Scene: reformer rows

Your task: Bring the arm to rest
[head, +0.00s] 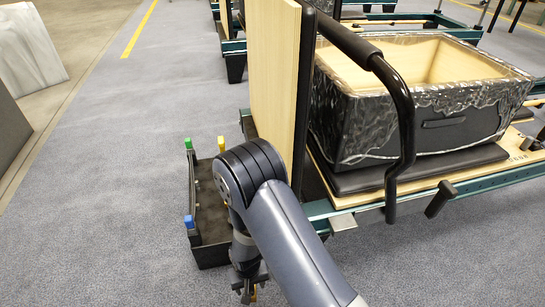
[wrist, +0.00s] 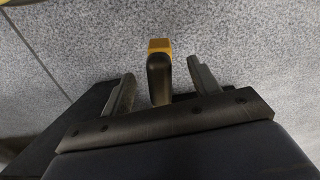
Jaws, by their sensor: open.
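My arm reaches forward from the bottom of the head view and bends down. My gripper (head: 248,286) hangs low beside the near right end of a dark open bin (head: 210,257). In the wrist view my gripper (wrist: 160,70) has its two fingers spread. A black piece with an orange-yellow end (wrist: 159,46) shows between them, with a gap on each side. A small yellow spot shows by the fingers in the head view too. I cannot tell what this piece belongs to.
The bin's rim carries green (head: 188,144), yellow (head: 221,143) and blue (head: 189,221) pieces. Right of my arm stands a reformer frame (head: 375,200) with an upright wooden board (head: 272,80), a black curved bar (head: 404,110) and a plastic-lined box (head: 430,135). Grey floor at left is clear.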

